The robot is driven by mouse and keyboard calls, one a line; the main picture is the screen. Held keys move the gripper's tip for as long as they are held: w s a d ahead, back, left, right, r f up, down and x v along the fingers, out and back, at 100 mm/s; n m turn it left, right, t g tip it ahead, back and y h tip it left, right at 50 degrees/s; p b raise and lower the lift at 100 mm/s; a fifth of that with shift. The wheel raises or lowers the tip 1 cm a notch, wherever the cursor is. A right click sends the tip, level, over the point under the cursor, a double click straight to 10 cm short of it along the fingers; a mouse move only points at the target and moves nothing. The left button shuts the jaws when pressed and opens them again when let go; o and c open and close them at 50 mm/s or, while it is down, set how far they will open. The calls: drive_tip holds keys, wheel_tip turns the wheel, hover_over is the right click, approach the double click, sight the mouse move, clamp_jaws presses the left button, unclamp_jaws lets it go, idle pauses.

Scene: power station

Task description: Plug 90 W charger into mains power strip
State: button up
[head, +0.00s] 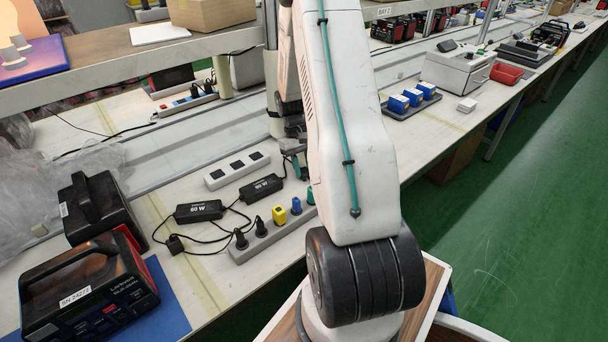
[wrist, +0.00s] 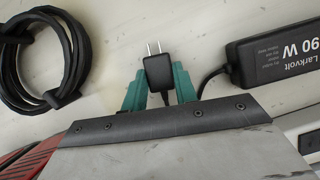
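In the wrist view, a black two-pin plug (wrist: 158,72) sits between the teal fingertips of my gripper (wrist: 160,92). The fingers meet its sides and its prongs point away from my gripper. The black 90 W charger brick (wrist: 275,50) lies at the right, with a cable running behind my gripper. In the head view, my gripper (head: 298,166) is partly hidden by my arm. The 90 W brick (head: 262,188) lies near it. A pale strip (head: 237,168) has dark sockets showing; a grey strip (head: 268,238) in front holds black, yellow, blue and green plugs. Which strip is mains is unclear.
Another black brick (head: 199,211) and its loose plug (head: 175,244) lie left of the grey strip. Two red-black devices (head: 85,285) stand at left. A coiled black cable (wrist: 45,60) lies left of my gripper. Blue blocks (head: 405,101) sit in a tray behind.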

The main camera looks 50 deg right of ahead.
sight(303, 170)
drive_tip(key=shift+r, duration=3.05)
drive_tip(key=shift+a, duration=0.1)
